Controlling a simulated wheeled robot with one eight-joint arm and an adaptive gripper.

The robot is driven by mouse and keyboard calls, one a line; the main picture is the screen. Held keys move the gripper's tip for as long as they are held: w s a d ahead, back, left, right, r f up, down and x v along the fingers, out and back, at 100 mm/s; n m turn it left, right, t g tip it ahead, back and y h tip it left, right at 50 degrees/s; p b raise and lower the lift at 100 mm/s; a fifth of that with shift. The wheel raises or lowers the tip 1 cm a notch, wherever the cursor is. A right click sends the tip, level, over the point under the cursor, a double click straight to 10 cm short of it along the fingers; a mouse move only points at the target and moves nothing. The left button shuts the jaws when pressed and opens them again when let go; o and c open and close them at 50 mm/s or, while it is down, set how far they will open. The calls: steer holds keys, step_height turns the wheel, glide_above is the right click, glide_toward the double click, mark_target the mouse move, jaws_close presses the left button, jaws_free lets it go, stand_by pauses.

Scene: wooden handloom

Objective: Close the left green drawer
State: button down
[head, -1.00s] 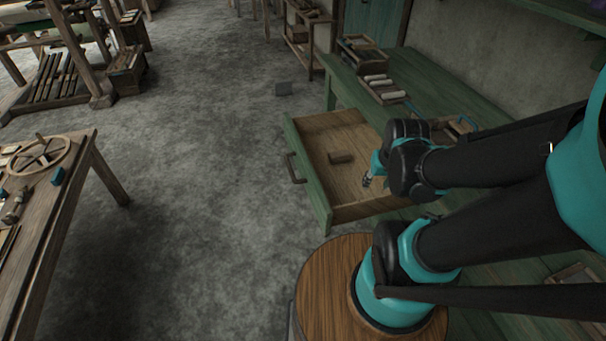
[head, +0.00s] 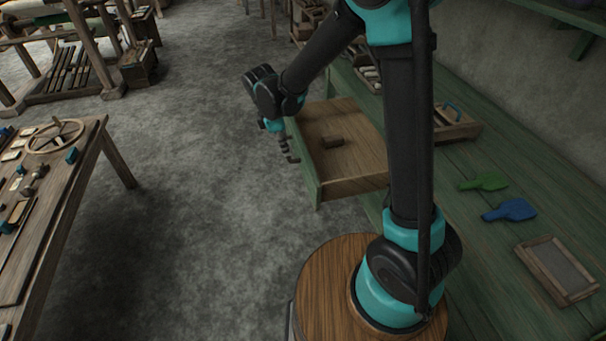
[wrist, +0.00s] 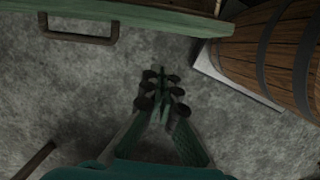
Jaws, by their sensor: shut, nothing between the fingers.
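The green workbench (head: 455,220) carries a tray (head: 455,128), green and blue paddle-like tools and a wooden frame (head: 556,268). A wooden table (head: 85,165) with a wheel and small parts stands at the left. The grey floor (head: 200,200) between is clear.

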steer(key=w+d+f, duration=0.1)
steer(key=d+f, duration=0.4)
steer(key=f, duration=0.5)
steer(key=shift+w+n, duration=0.25)
steer(key=shift+n, duration=0.05)
steer(key=shift+d, duration=0.1)
